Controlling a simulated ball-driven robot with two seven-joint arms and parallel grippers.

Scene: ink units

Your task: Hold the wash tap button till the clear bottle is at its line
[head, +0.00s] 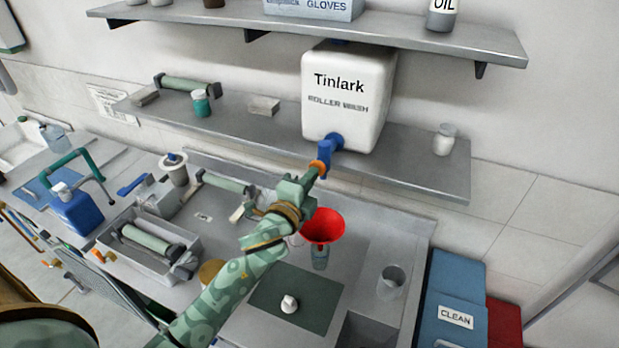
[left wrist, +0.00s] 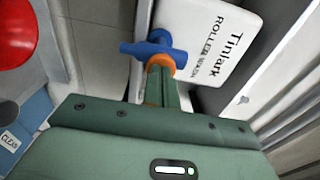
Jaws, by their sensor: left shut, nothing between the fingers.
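The white Tinlark roller wash tank (head: 345,105) stands on the lower wall shelf with a blue tap (head: 326,150) at its front. The tap's orange button (head: 318,166) faces my left gripper (head: 312,176). The gripper is shut and empty, its fingertips against the button as far as I can tell. The left wrist view shows the blue tap (left wrist: 152,48) and orange button (left wrist: 161,64) at the shut fingertips (left wrist: 160,78). Below the tap, a red funnel (head: 322,226) sits in the clear bottle (head: 320,259). The bottle's line and any stream cannot be made out. My right gripper is not in view.
A dark green mat (head: 315,298) with a small white object (head: 289,304) lies near the bottle. A clear beaker (head: 391,281) stands to the right. A roller tray (head: 150,245) and blue can (head: 77,212) are at left. Blue CLEAN bins (head: 453,290) stand right.

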